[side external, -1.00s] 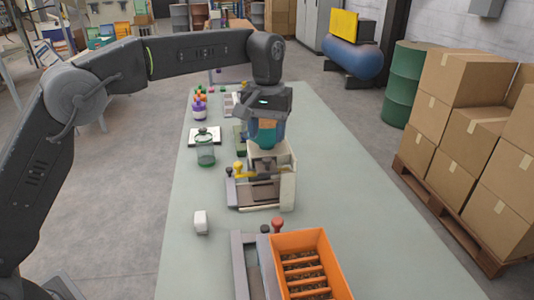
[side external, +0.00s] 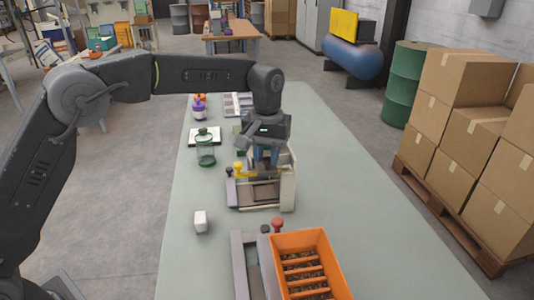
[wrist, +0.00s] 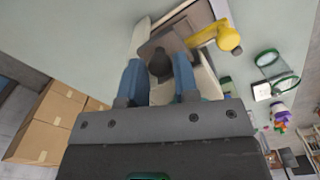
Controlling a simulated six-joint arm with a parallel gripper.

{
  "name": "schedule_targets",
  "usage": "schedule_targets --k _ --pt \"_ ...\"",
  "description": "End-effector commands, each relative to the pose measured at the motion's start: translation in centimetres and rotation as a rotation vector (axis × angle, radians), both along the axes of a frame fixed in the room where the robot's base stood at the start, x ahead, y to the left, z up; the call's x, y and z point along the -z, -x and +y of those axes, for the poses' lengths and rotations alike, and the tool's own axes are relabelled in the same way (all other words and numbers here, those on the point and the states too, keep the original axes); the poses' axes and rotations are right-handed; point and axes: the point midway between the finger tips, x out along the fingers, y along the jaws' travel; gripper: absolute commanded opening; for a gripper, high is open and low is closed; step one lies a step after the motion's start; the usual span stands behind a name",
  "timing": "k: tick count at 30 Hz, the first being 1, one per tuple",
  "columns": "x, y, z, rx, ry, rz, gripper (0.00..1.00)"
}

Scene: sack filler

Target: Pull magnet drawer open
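A cream machine housing (side external: 288,188) stands mid-table, with a low grey-brown tray-like part on its left. A yellow handle (side external: 241,169) sticks out of it and also shows in the wrist view (wrist: 226,38). A dark round knob (wrist: 160,65) sits on the machine in the wrist view. I cannot tell for sure which part is the magnet drawer. My gripper (side external: 266,160) points down at the machine's top. Its blue fingers are open, one on each side of the knob in the wrist view (wrist: 159,72); contact cannot be seen.
An orange bin (side external: 312,265) with slats stands at the table's front, beside a red knob (side external: 277,224). A green-rimmed jar (side external: 205,152) stands left of the machine. The table's right side is clear.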

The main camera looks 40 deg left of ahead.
Motion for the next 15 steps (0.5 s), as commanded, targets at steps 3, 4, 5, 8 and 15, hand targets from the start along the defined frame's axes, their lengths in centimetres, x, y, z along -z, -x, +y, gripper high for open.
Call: schedule_targets --k 3,4,5,8,15 --pt "-0.02 0.00 0.00 0.000 0.000 0.000 0.17" --pt "-0.02 0.00 0.00 0.000 0.000 0.000 0.14" --pt "-0.02 0.00 0.00 0.000 0.000 0.000 0.11" --pt "-0.02 0.00 0.00 0.000 0.000 0.000 0.02" --pt "-0.04 0.00 0.00 0.000 0.000 0.000 0.00"
